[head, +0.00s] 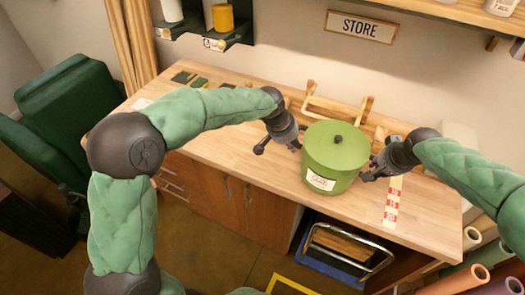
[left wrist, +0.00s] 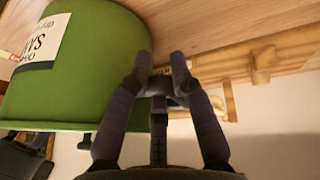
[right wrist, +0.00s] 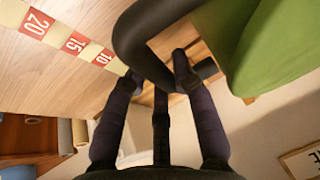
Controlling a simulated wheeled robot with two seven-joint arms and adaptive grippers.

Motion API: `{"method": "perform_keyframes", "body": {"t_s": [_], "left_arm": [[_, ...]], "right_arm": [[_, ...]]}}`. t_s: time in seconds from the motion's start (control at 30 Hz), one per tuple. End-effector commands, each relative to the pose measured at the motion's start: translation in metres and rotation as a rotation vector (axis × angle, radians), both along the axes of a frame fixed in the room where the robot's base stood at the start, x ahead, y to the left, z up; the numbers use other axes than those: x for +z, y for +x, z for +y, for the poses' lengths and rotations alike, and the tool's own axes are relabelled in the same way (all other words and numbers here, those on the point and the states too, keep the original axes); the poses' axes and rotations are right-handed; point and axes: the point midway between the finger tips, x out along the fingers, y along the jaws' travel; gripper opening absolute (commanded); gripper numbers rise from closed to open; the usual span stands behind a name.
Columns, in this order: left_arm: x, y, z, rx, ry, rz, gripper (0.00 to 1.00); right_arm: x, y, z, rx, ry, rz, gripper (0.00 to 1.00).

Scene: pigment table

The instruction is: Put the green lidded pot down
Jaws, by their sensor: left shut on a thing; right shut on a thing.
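The green lidded pot (head: 322,162) is upright at the middle of the workbench, with a dark knob on its lid and a white label on its front. My left gripper (head: 296,142) is at the pot's left side, shut on a dark side handle. The left wrist view shows the pot (left wrist: 95,75) beside the fingers (left wrist: 160,70). My right gripper (head: 372,171) is at the pot's right side, shut on the other dark handle (right wrist: 137,35). The pot's underside is hidden, so I cannot tell whether it touches the bench.
A red and white numbered strip (head: 391,203) lies to the right. A wooden rack (head: 325,105) stands behind the pot. Shelves hang above, beside a STORE sign (head: 360,27). Rolls stand at the lower right.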

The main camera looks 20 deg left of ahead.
Motion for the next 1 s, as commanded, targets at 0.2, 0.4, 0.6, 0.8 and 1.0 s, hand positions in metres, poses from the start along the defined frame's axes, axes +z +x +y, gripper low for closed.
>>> {"method": "perform_keyframes", "body": {"t_s": [0.2, 0.4, 0.6, 0.8, 1.0], "left_arm": [[-0.007, 0.001, -0.005, -0.005, -0.006, -0.005, 0.0], [-0.008, -0.001, -0.004, -0.005, -0.003, 0.001, 0.46], [-0.008, 0.0, -0.002, -0.003, -0.001, 0.0, 0.46], [0.003, -0.003, 0.001, -0.001, -0.002, -0.002, 0.46], [0.036, -0.015, 0.009, -0.002, -0.002, -0.005, 0.46]], "right_arm": [[-0.008, 0.0, 0.006, 0.009, 0.005, -0.004, 0.0], [-0.008, -0.001, 0.004, 0.008, 0.003, 0.001, 0.5], [-0.008, 0.0, 0.003, 0.004, 0.002, 0.0, 0.5], [-0.007, 0.0, 0.002, 0.003, 0.001, -0.001, 0.5], [-0.007, 0.0, 0.001, 0.002, 0.0, 0.0, 0.5]]}}
